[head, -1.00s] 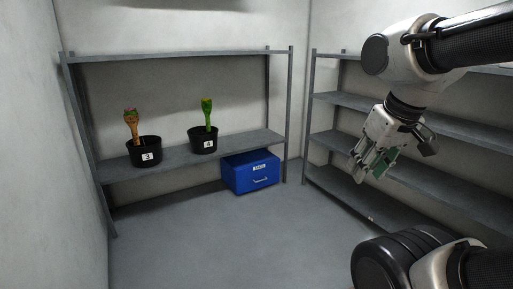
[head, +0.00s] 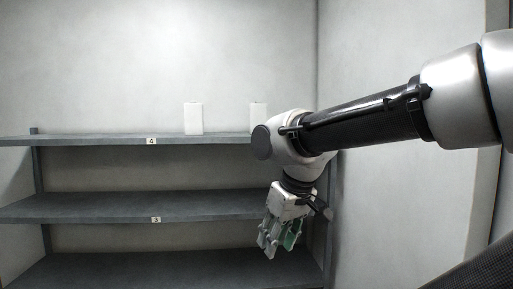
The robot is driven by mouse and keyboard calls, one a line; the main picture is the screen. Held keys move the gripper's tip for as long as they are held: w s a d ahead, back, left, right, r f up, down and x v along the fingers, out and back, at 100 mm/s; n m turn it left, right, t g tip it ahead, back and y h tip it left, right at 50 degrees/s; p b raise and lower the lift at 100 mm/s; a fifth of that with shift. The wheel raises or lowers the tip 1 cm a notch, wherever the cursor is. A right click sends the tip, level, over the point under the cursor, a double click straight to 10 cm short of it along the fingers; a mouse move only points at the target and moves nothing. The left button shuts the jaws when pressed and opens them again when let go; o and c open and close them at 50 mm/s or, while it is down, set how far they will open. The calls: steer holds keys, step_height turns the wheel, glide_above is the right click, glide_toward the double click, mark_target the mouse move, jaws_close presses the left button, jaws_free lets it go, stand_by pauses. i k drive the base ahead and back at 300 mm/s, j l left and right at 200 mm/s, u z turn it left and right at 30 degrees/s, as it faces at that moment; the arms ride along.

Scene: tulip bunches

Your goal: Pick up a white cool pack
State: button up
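Two white cool packs stand upright on the top shelf, marked 4. One white pack (head: 194,119) is left of my arm and fully in view. The other white pack (head: 258,116) is farther right, with its lower part hidden behind my arm. My gripper (head: 278,247) hangs pointing down, in the picture below and to the right of both packs. Its fingers are apart and I see nothing between them.
The grey top shelf (head: 80,140) has free room left of the packs. The middle shelf (head: 90,206), marked 3, and the lowest shelf (head: 150,272) look empty. A wall stands close on the right, beside my arm.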

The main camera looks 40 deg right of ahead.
mark_target(258, 111)
steer(key=i+l+z, duration=0.1)
steer(key=i+z, duration=0.25)
steer(key=i+l+z, duration=0.1)
steer(key=z, duration=0.25)
steer(key=i+j+z, duration=0.1)
steer(key=i+z, duration=0.25)
